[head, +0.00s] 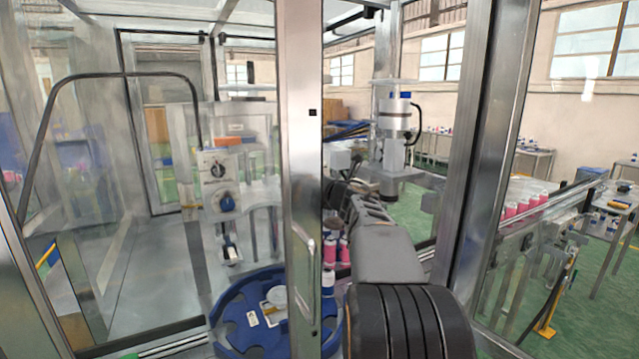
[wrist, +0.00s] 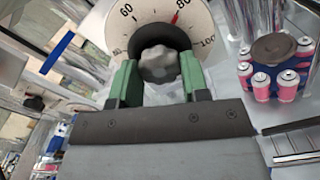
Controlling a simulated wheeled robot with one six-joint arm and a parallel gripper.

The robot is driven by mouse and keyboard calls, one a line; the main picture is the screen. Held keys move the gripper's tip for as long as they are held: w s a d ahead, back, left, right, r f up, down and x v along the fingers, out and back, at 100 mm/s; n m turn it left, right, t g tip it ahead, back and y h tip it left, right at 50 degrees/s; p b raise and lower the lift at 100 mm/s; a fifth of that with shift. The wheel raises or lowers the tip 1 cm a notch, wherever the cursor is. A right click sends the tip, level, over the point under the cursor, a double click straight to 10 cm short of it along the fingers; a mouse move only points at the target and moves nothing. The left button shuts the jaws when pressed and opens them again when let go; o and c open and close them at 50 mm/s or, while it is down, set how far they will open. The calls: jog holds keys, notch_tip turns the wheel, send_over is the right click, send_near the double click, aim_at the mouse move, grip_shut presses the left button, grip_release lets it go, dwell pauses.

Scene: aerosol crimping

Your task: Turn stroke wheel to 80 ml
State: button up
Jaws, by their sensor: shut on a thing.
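The stroke wheel shows in the wrist view as a grey lobed knob (wrist: 158,65) on a dark round hub. Behind it is a pale round dial (wrist: 147,17) with the numbers 60, 80 and 100. A red mark (wrist: 174,19) on the dial lies close to the 80, slightly to its left. My gripper (wrist: 157,78) is shut on the wheel, with one green finger on each side of the knob. In the head view my arm reaches into the machine, and I cannot clearly make out the wheel or the fingers there.
Pink-and-white cans stand around a brown disc (wrist: 275,49) at the right of the wrist view. In the head view a blue round table (head: 232,318) is at the lower middle, a metal door post (head: 300,120) stands left of my arm, and a control box (head: 222,180) is further left.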

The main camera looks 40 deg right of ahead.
jog(key=o, duration=0.9)
jog(key=shift+o, duration=0.2)
jog(key=s+a+b, duration=0.2)
jog(key=s+b, duration=0.1)
jog(key=s, duration=1)
jog(key=shift+s, duration=0.4)
